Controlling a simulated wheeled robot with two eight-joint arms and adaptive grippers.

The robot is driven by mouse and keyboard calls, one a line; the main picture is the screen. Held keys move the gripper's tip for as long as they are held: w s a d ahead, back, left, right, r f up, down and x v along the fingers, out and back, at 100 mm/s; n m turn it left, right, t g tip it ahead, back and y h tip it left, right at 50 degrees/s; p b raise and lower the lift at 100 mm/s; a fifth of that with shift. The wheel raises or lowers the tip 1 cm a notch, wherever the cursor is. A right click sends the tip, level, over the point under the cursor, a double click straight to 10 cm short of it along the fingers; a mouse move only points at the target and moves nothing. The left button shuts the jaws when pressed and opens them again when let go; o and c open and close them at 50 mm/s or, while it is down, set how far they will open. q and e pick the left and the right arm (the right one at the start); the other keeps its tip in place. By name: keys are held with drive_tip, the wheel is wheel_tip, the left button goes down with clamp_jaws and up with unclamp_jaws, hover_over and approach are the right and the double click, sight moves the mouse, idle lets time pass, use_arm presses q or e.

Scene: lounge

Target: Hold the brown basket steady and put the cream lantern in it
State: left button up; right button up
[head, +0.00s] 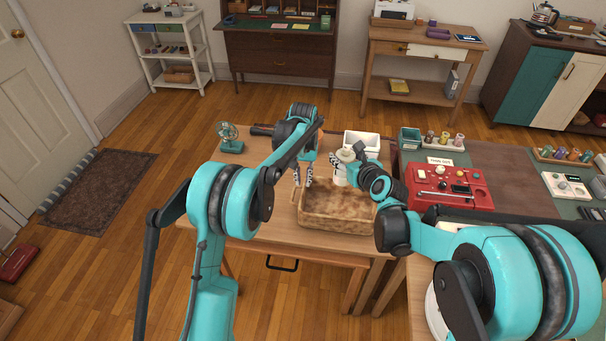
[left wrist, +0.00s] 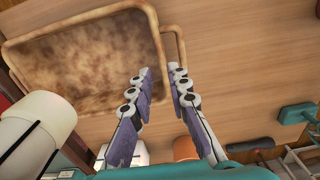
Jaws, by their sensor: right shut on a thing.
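The brown basket (head: 338,222) stands on the wooden table, with mottled sides and a loop handle at its left end. My left gripper (head: 303,180) points down at that handle. In the left wrist view, its two fingers (left wrist: 160,75) are apart above the handle (left wrist: 182,45), beside the basket (left wrist: 90,60). My right gripper (head: 336,160) is shut on the cream lantern (head: 340,179). The lantern is by the basket's far rim; its exact height is unclear. A pale rounded body at the lower left of the left wrist view looks like the lantern (left wrist: 38,128).
A white bin (head: 362,141) stands behind the lantern. A small teal fan (head: 230,140) is at the table's far left. A red panel (head: 443,186) lies on the adjoining right-hand table. The table's left front is clear.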

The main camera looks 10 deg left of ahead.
sight(303, 193)
use_arm(q)
wheel_tip(303, 193, down, 10)
idle(0.4)
clamp_jaws()
